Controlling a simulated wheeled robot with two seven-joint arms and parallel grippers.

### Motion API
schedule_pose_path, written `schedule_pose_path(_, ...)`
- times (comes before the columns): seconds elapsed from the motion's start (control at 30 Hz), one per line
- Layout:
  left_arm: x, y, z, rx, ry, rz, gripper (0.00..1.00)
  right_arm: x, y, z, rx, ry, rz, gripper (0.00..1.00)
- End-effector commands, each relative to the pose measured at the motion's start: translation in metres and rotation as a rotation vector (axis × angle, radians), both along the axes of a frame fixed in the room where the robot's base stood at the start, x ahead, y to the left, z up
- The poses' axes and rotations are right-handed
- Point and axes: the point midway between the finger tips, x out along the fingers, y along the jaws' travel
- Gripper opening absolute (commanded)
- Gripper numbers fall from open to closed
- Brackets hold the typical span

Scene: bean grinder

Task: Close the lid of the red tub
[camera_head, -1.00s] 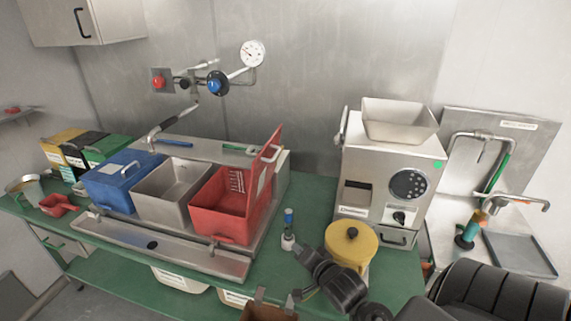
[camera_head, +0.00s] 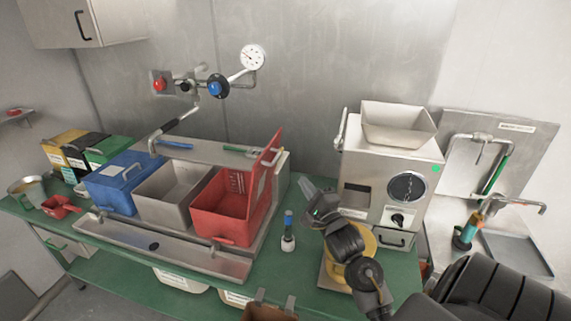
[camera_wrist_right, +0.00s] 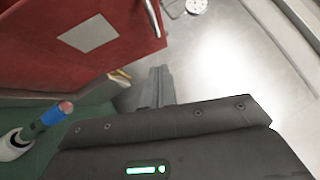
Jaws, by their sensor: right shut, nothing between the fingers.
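The red tub (camera_head: 221,206) stands at the right end of a row of tubs on a metal tray. Its red lid (camera_head: 267,166) stands upright, open, along the tub's right side, with a metal handle near its top. My right gripper (camera_head: 306,188) is shut and empty, raised above the bench to the right of the lid and apart from it. In the right wrist view the lid's outer face (camera_wrist_right: 95,30), with a pale label, fills the upper left, and the gripper fingers (camera_wrist_right: 160,80) point toward its right edge. My left gripper is not in view.
A blue tub (camera_head: 118,190) and an open steel tub (camera_head: 168,190) stand left of the red one. A bottle with a blue top (camera_head: 288,232) stands on the green bench below my gripper. The grinder (camera_head: 385,180) stands to the right, with a yellow-lidded container (camera_head: 352,272) before it.

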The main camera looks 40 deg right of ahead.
Motion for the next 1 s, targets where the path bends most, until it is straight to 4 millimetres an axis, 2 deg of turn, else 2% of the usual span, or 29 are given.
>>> schedule_pose_path(0.03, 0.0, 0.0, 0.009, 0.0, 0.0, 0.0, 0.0, 0.012, -0.003, 0.009, 0.0, -0.002, -0.001, 0.0)
schedule_pose_path(0.23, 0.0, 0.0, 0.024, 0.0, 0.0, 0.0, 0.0, 0.049, -0.011, 0.018, 0.0, 0.0, 0.0, 0.0)
schedule_pose_path(0.4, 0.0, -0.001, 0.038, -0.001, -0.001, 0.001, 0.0, 0.067, 0.003, 0.026, 0.0, 0.001, 0.0, 0.0)
schedule_pose_path(0.6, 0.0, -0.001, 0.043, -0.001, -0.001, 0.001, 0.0, 0.077, 0.01, 0.028, -0.001, 0.001, -0.001, 0.0)
schedule_pose_path(1.0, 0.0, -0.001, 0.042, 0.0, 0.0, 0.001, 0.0, 0.079, 0.011, 0.027, -0.001, 0.001, 0.0, 0.0)
